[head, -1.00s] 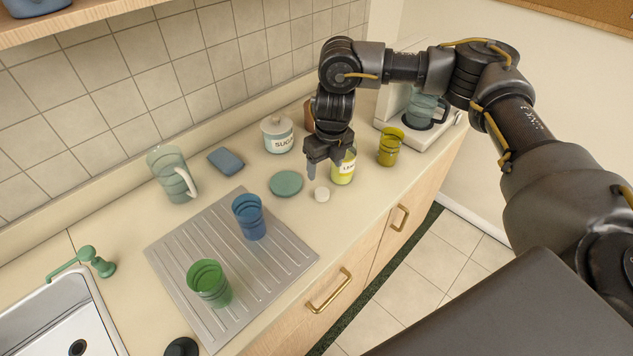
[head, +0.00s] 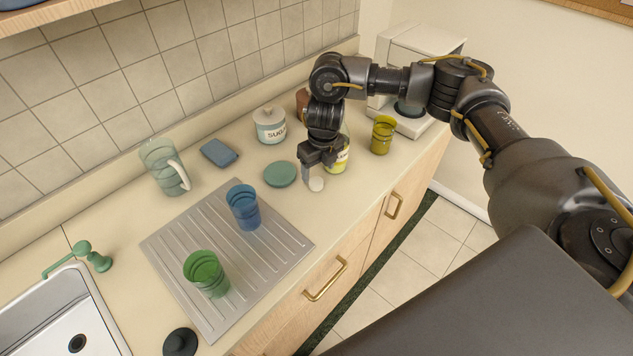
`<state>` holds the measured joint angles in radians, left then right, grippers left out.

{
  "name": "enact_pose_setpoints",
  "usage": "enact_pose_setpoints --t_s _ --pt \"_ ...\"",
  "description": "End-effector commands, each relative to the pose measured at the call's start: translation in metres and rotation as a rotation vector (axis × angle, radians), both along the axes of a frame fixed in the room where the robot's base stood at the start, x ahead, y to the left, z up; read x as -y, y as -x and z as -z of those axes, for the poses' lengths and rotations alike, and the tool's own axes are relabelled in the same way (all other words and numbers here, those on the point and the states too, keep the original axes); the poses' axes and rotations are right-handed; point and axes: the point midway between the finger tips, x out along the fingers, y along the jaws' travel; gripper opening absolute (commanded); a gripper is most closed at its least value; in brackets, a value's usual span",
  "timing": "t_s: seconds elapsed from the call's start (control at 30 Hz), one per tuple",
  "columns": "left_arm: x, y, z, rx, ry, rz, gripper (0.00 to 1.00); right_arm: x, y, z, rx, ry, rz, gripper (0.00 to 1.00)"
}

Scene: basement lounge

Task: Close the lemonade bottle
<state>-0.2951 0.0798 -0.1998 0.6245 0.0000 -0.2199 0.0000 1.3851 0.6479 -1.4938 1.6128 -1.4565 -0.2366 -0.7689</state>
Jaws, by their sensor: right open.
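The lemonade bottle (head: 339,161), yellow-green with a white label, stands on the counter, its upper part hidden behind my right gripper. A small round white cap (head: 316,184) lies on the counter in front of the bottle, apart from it. My right gripper (head: 317,177) is open, pointing down with its fingers low at the cap. I cannot tell whether the fingers touch the cap. My left gripper is not in view.
A teal disc (head: 280,174), sugar jar (head: 269,126) and yellow cup (head: 382,135) stand near the gripper. A blue cup (head: 243,207) and green cup (head: 206,273) stand on the ridged drainboard (head: 268,255). A pitcher (head: 163,168) is farther left.

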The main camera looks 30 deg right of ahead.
Motion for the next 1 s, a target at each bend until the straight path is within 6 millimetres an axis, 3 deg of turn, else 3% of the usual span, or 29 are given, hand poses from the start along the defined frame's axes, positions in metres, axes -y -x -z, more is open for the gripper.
enact_pose_setpoints --t_s 0.23,0.6,1.0 --pt "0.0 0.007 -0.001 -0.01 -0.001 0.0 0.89 -0.001 0.0 0.004 -0.002 -0.001 0.001 0.65" --pt "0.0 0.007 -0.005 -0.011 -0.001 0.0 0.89 -0.002 -0.006 0.048 -0.002 -0.002 0.002 0.65" --pt "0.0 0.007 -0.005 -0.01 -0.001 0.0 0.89 -0.002 -0.007 0.051 0.0 -0.001 -0.001 0.65"
